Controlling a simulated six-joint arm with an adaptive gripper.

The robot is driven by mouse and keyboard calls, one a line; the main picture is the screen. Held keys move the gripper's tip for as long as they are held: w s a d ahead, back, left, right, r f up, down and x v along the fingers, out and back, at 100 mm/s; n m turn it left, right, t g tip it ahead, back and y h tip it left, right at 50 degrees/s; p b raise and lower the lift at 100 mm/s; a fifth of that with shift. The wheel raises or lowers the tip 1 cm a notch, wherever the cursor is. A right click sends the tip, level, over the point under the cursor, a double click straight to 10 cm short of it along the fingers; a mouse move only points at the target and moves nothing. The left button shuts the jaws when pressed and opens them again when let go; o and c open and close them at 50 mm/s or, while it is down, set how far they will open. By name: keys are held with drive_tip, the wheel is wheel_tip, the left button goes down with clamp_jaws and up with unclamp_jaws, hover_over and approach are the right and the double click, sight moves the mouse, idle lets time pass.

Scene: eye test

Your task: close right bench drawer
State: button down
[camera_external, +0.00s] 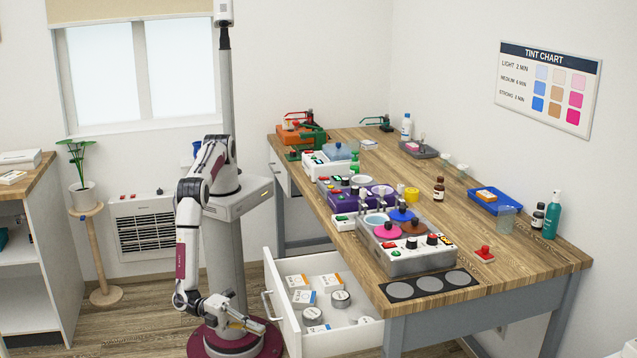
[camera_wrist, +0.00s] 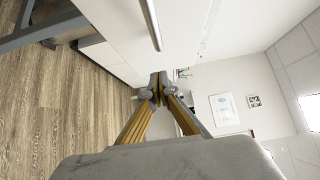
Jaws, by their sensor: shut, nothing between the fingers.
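The right bench drawer (camera_external: 290,325) is pulled open under the near end of the wooden bench. Its white front has a bar handle (camera_external: 267,306). Small boxes and round tins lie inside it. My gripper (camera_external: 259,326) is low, at the left of the drawer front, with its fingers pointing right towards it. In the wrist view the gripper (camera_wrist: 159,88) has its fingertips together with nothing between them. A large white panel, apparently the drawer front (camera_wrist: 190,35), lies beyond the fingertips with a bar handle (camera_wrist: 151,22). I cannot tell whether the fingers touch the front.
The bench top (camera_external: 455,205) carries bottles, trays and devices with knobs. A bench leg (camera_external: 394,337) stands right of the drawer. Another drawer (camera_external: 277,170) sits under the bench's far end. A plant stand (camera_external: 98,250) and a white shelf unit (camera_external: 50,255) stand at left.

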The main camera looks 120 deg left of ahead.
sight(357, 317)
drive_tip(key=shift+w+a, duration=0.5)
drive_tip(key=shift+w, duration=0.25)
drive_tip(key=shift+w+a, duration=0.45)
drive_tip(key=shift+w, duration=0.3)
drive_tip(key=shift+w+a, duration=0.5)
drive_tip(key=shift+w, duration=0.25)
drive_tip(key=w+a, duration=1.7)
drive_tip(key=shift+w+a, duration=0.3)
drive_tip(key=shift+a, duration=0.05)
drive_tip(key=shift+a, duration=0.15)
